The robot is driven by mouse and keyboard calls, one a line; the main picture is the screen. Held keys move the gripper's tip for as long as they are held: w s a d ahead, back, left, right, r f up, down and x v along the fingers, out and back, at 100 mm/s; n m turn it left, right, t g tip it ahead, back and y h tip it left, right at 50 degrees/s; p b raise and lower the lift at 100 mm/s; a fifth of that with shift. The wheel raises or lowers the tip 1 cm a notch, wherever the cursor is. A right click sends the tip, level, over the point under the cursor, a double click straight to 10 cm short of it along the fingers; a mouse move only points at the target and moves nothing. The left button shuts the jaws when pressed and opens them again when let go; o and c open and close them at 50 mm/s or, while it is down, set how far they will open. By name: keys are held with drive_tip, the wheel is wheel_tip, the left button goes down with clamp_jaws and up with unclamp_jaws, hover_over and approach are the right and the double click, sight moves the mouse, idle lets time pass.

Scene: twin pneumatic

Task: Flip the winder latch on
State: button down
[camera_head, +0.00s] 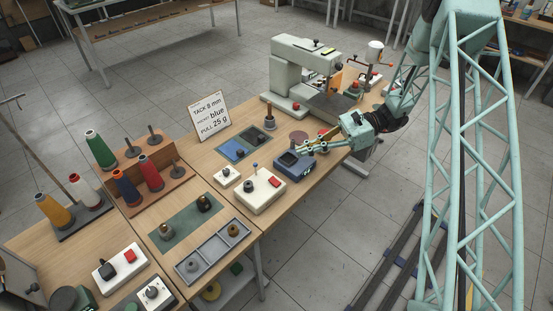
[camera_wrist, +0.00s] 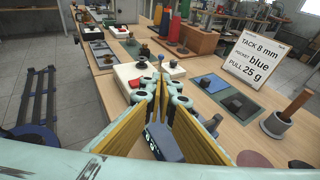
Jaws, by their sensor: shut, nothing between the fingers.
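A cream box (camera_head: 260,194), which looks like the winder, stands at the table's front edge with a dark round part and a red button on top. A thin upright lever with a blue ball tip (camera_head: 255,165) rises at its back edge; I take this for the latch. In the wrist view the cream box (camera_wrist: 122,72) and blue ball (camera_wrist: 160,57) show beyond my fingertips. My gripper (camera_head: 301,149) is shut and empty, above a dark blue box (camera_head: 294,168) and right of the winder. Its yellow-padded fingers (camera_wrist: 160,98) stay apart from the lever.
A small white box (camera_head: 226,176) with a dark knob stands left of the winder. The sewing machine (camera_head: 300,75) is at the back. A grey tray (camera_head: 213,251) lies further left.

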drive_tip(key=shift+a, duration=0.15)
drive_tip(key=shift+r+b+x, duration=0.15)
drive_tip(key=shift+b+x, duration=0.1)
drive_tip(key=shift+x, duration=2)
drive_tip(key=shift+r+b+x, duration=0.2)
drive_tip(key=shift+b+x, duration=0.1)
drive_tip(key=shift+x, duration=1.95)
drive_tip(key=shift+r+b+x, duration=0.15)
drive_tip(key=shift+b+x, duration=0.1)
drive_tip(key=shift+x, duration=2)
drive_tip(key=shift+s+a+r, duration=0.1)
